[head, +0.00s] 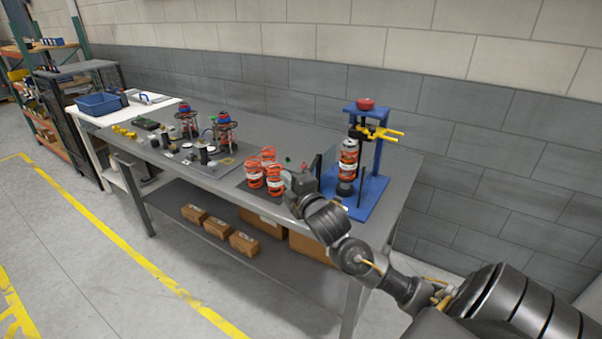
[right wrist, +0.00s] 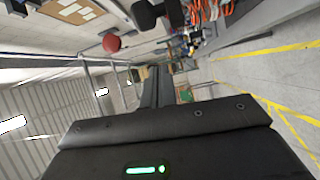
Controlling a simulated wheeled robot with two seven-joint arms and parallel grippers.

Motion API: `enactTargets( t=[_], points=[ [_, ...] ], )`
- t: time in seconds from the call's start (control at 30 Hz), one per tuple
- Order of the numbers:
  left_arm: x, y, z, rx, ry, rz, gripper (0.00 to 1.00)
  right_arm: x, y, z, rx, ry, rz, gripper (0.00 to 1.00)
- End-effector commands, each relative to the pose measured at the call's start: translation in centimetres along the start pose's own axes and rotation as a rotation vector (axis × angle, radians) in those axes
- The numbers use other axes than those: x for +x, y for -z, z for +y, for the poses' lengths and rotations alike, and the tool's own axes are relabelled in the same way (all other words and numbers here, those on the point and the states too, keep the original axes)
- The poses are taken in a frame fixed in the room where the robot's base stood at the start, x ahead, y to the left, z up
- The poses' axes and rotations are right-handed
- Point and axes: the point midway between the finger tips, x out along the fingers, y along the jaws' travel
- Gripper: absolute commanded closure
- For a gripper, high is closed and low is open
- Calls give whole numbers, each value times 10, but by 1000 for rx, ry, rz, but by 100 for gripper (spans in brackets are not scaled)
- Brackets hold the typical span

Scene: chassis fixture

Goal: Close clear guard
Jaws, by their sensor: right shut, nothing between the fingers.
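The blue press fixture (head: 372,190) stands at the right end of the grey bench, with a red knob (head: 366,104) on top and yellow arms at mid-height. An orange coil spring with black parts (head: 348,158) stands upright in it. A thin upright see-through panel (head: 327,163), which looks like the clear guard, is at the fixture's left side, leaving the spring uncovered in front. My right gripper (head: 290,183) is left of the panel, by the loose springs; contact cannot be told. Its fingers (right wrist: 160,85) are shut and empty. The red knob (right wrist: 111,43) shows in the right wrist view. My left gripper is out of view.
Several orange springs (head: 255,177) stand close beside my right gripper. Strut assemblies (head: 224,130) and small parts lie on the bench's grey work area farther left. Cardboard boxes (head: 244,244) sit on the lower shelf. A grey block wall is behind the bench.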

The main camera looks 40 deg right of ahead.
Motion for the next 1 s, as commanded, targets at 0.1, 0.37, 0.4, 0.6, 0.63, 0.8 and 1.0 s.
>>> enactTargets(
  t=[0.1,0.37,0.4,0.6,0.63,0.8,1.0],
  points=[
    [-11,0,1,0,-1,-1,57,6,-12,2,-7,4,-3,100],
    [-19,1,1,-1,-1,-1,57,-4,-35,0,-2,2,-1,100],
    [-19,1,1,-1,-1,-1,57,-4,-36,0,-2,1,0,100],
    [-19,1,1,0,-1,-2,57,-5,-38,0,0,0,1,100],
    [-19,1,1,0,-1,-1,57,-5,-38,0,0,0,1,100],
    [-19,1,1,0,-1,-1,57,-5,-38,0,0,0,2,100],
    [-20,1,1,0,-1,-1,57,-3,-31,0,-3,4,49,100]
  ],
)
